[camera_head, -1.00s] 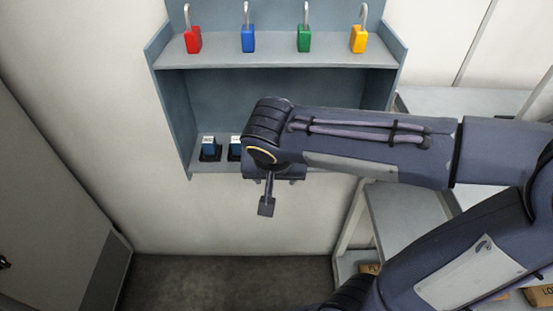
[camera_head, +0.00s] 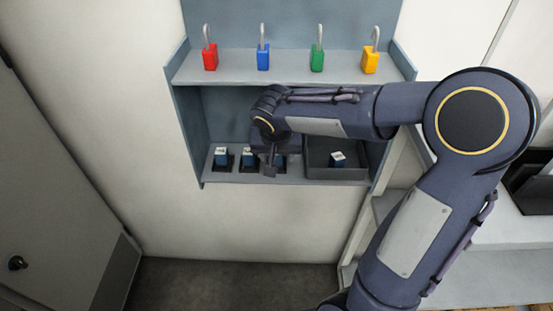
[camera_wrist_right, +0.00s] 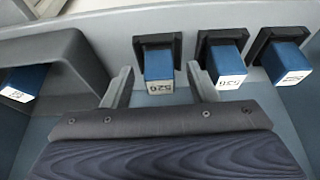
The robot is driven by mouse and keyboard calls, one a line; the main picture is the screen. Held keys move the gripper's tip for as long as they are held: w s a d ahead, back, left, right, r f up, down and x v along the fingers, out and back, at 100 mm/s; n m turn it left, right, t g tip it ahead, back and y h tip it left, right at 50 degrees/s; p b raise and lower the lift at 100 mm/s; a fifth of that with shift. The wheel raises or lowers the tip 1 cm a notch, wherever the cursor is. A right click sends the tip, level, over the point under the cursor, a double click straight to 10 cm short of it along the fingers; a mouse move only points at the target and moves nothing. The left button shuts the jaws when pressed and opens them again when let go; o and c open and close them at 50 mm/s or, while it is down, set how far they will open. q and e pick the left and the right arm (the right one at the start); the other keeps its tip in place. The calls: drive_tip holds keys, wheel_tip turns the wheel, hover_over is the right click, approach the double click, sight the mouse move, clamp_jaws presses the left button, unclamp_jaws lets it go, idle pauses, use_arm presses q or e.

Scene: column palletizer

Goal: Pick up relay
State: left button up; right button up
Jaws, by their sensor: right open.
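Several blue relays with white labelled ends stand in black sockets on the lower shelf. My right gripper (camera_head: 270,160) reaches into this shelf bay. In the right wrist view the open gripper (camera_wrist_right: 160,76) has one finger on each side of a blue relay (camera_wrist_right: 158,68) in its socket, with gaps showing beside it. Two more relays, one in the middle (camera_wrist_right: 227,65) and one at the right (camera_wrist_right: 287,63), sit in sockets alongside. In the head view the left relay (camera_head: 221,157) shows clearly; the gripper partly covers the relay row. My left gripper is not in view.
A dark grey tray (camera_head: 318,173) right of the sockets holds a loose blue relay (camera_head: 337,159). Above, the upper shelf (camera_head: 290,68) carries red (camera_head: 210,57), blue (camera_head: 263,57), green (camera_head: 317,60) and yellow (camera_head: 370,60) padlocks. Side walls bound the bay.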

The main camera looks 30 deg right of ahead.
drive_tip(key=shift+w+d+f, duration=0.1)
drive_tip(key=shift+f, duration=0.3)
drive_tip(key=shift+c, duration=0.2)
drive_tip(key=c, duration=1)
drive_tip(key=shift+c, duration=0.2)
drive_tip(key=shift+r, duration=0.15)
